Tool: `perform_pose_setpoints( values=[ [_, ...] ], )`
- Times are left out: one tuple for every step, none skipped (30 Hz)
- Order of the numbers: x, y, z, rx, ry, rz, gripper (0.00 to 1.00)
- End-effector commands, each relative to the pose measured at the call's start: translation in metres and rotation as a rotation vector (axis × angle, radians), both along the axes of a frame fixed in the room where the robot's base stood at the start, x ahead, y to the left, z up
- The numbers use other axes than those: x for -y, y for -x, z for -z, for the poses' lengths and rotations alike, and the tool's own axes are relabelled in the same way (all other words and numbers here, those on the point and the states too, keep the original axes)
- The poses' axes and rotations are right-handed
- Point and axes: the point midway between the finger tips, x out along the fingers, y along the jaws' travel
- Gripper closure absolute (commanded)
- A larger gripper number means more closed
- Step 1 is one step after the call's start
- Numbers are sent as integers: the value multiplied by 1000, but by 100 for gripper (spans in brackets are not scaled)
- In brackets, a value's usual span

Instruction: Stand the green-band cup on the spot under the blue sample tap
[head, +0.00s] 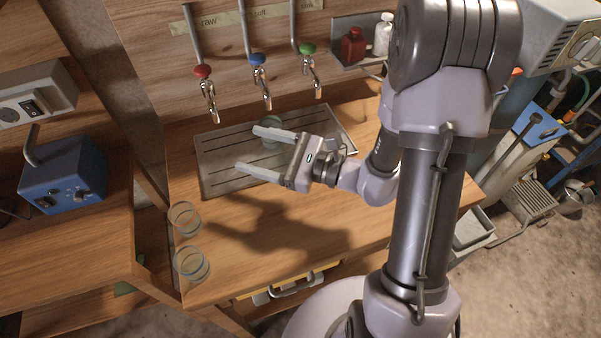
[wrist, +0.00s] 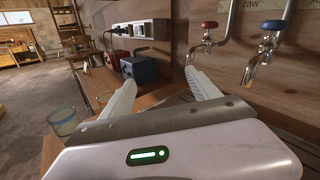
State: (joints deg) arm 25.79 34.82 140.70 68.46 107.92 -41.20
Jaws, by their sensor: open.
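My gripper (head: 252,151) is open and empty, its fingers pointing left above the slotted drip tray (head: 215,183). The wrist view also shows its two spread fingers (wrist: 158,92). A greenish clear cup (head: 270,146) stands on the tray below the blue tap (head: 258,60). My far finger crosses in front of this cup and hides part of it, so I cannot make out a band. The cup appears upright and not between the fingers. The blue tap also shows in the wrist view (wrist: 273,25).
The red tap (head: 202,71) and green tap (head: 307,49) flank the blue one. Two clear cups (head: 184,218) (head: 191,263) stand at the bench's left edge. A shelf with bottles (head: 352,47) is at right. The bench front (head: 240,235) is clear.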

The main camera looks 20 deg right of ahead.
Motion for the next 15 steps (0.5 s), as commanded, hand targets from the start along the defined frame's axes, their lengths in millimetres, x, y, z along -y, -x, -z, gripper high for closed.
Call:
perform_pose_setpoints(
  values=[
    [-36, 30, -27, 62, 111, -185, 29],
    [-55, 54, -36, 90, 195, -304, 29],
    [-73, 88, -43, 131, 325, -453, 29],
    [-80, 112, -44, 165, 438, -555, 29],
    [-83, 135, -44, 200, 561, -648, 29],
    [-79, 162, -41, 253, 740, -751, 29],
    [-71, 176, -38, 297, 880, -810, 29],
    [-60, 186, -37, 342, 1021, -853, 29],
    [-43, 193, -37, 403, 1201, -883, 29],
    [-31, 195, -40, 449, 1327, -889, 29],
    [-19, 195, -45, 491, 1438, -885, 29],
    [-5, 193, -53, 544, 1568, -867, 29],
    [3, 191, -60, 577, 1648, -850, 29],
    [10, 189, -66, 606, 1713, -831, 29],
    [17, 187, -73, 635, 1780, -810, 29]
  ],
)
